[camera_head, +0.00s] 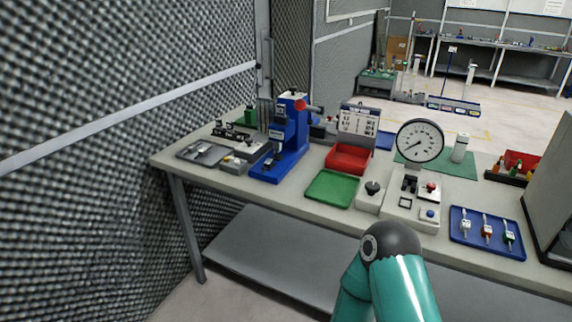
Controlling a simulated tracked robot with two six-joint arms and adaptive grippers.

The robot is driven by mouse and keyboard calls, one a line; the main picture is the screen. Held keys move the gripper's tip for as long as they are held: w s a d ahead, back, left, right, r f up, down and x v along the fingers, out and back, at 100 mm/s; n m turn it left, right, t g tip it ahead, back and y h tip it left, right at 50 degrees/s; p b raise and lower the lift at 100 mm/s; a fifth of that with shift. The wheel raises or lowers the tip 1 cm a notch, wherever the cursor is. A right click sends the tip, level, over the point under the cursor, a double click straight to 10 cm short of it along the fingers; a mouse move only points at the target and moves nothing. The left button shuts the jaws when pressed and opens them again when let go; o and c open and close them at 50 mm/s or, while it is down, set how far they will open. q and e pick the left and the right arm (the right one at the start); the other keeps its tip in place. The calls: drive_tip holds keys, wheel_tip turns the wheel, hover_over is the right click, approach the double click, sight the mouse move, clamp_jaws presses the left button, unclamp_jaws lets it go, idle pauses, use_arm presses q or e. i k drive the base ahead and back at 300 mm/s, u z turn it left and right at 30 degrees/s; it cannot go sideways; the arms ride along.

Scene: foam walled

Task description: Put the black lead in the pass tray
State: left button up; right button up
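A green tray (331,188), empty, lies on the bench near its front edge and may be the pass tray; I cannot read a label. A red tray (348,158) sits behind it, below a sign board. I cannot make out a black lead for certain. A blue tray (487,233) at the right holds several small parts, with white, orange and green on them; their exact kind is too small to tell. Neither of my grippers is in view; only a teal arm of mine shows at the bottom centre.
A white tester with a round dial gauge (419,141) stands right of the green tray. A blue press (283,140) stands to its left, beside a grey tray (202,153). A grey cabinet (552,195) closes off the bench's right end. A foam wall is at the left.

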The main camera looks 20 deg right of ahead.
sight(334, 188)
drive_tip(key=i, duration=1)
